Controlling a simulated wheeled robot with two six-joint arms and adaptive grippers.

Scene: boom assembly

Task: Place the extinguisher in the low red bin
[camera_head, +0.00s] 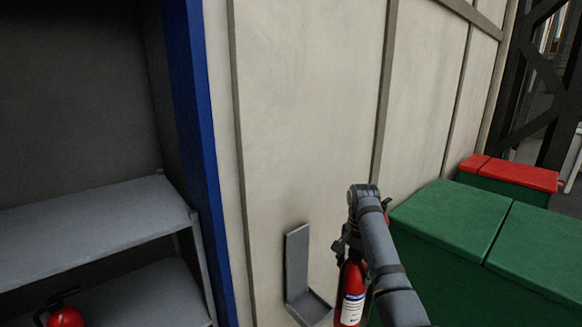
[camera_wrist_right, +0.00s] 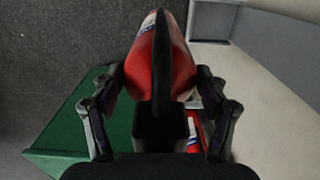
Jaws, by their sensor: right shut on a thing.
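A red extinguisher (camera_head: 350,293) with a white label hangs upright below my right gripper (camera_head: 352,238), near the wall. In the right wrist view my right gripper (camera_wrist_right: 160,108) is shut on the extinguisher (camera_wrist_right: 176,68), with its fingers on both sides of the top end and the dark handle between them. My left gripper is not in view.
Green bins (camera_head: 452,216) stand right of my right arm, between it and the red-lidded bin. A grey wall bracket (camera_head: 297,265) is just left of the extinguisher. A grey shelf (camera_head: 90,232) stands left, with another red extinguisher (camera_head: 66,318) on its lower level.

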